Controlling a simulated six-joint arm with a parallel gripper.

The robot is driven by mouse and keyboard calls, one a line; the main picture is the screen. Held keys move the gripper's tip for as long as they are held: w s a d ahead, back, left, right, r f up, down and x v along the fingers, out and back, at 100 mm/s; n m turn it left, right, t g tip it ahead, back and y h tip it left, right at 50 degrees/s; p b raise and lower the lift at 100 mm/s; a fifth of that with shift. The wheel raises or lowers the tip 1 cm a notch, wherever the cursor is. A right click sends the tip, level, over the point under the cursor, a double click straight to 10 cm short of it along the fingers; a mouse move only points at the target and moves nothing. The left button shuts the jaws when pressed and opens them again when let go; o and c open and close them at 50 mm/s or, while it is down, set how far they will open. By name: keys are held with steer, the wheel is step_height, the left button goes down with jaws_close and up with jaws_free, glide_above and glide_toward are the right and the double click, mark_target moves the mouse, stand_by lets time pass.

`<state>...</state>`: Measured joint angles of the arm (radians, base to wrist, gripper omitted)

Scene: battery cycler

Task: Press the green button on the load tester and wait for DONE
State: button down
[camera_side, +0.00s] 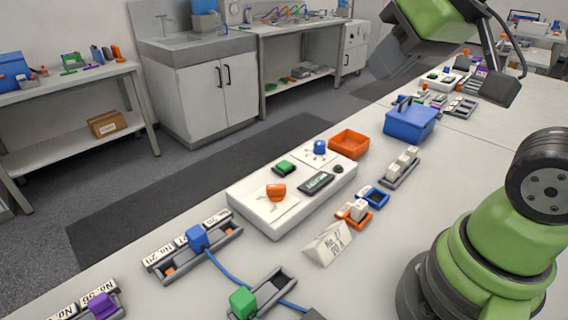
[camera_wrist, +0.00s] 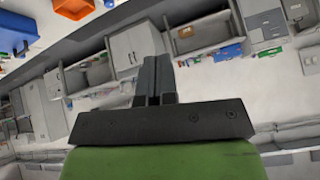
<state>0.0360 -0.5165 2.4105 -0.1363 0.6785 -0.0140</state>
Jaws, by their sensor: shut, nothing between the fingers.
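The load tester (camera_side: 248,203) is a white box on the bench in the side view. Its green button (camera_side: 284,166) sits on a dark base on the top face. Beside it is a dark display (camera_side: 316,182) whose text is too small to read. An orange knob (camera_side: 276,191) and a blue knob (camera_side: 319,147) are also on top. My gripper (camera_side: 392,62) is high at the upper right of the side view, well away from the tester and touching nothing. In the wrist view, its fingers (camera_wrist: 153,78) are together and empty. The tester is not visible there.
An orange bin (camera_side: 350,143) and a blue box (camera_side: 410,122) stand behind the tester. A tent sign (camera_side: 328,243) and small blue and orange trays lie in front. Battery holders (camera_side: 195,247) and a blue cable lie at the left. The air above the tester is clear.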

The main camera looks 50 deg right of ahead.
steer(key=w+d+f+n+h, duration=0.2)
steer(key=w+d+n, duration=0.2)
steer(key=w, duration=0.5)
steer(key=n+t+y, duration=0.1)
steer(key=n+y, duration=0.3)
steer(key=n, duration=0.6)
glide_above(284, 165)
step_height(284, 165, down, 13)
steer(key=shift+f, duration=0.15)
steer(key=shift+f, duration=4.4)
steer(key=shift+f, duration=0.1)
steer(key=shift+f, duration=0.3)
